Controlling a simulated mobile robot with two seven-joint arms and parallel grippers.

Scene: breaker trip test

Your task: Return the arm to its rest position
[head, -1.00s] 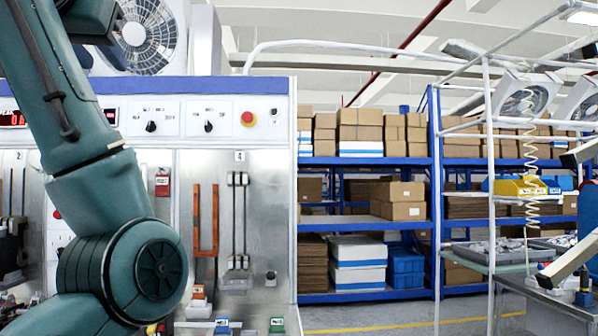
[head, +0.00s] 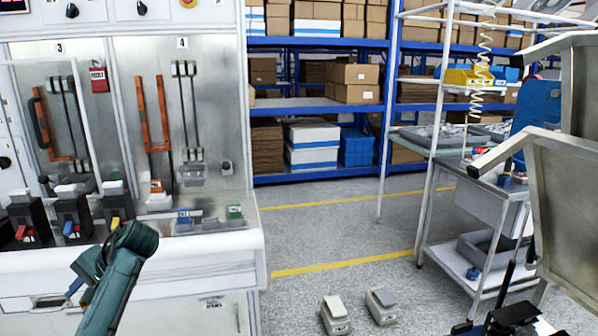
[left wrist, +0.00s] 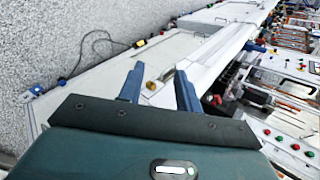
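My left arm (head: 118,275) comes in at the lower left in the head view, bent low in front of the white test bench (head: 130,262). Only a small blue part of my left gripper (head: 75,286) shows there, beside the arm. In the left wrist view my left gripper (left wrist: 158,82) has its two blue fingers well apart, with nothing between them. It is clear of the breakers. Black breakers (head: 72,212) with coloured levers stand on the bench ledge at the left. My right gripper is not visible.
A metal trolley (head: 470,205) and pale door-like panels (head: 560,185) stand at the right. Blue shelving (head: 320,105) with boxes is behind. Two grey pedals (head: 335,312) lie on the floor.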

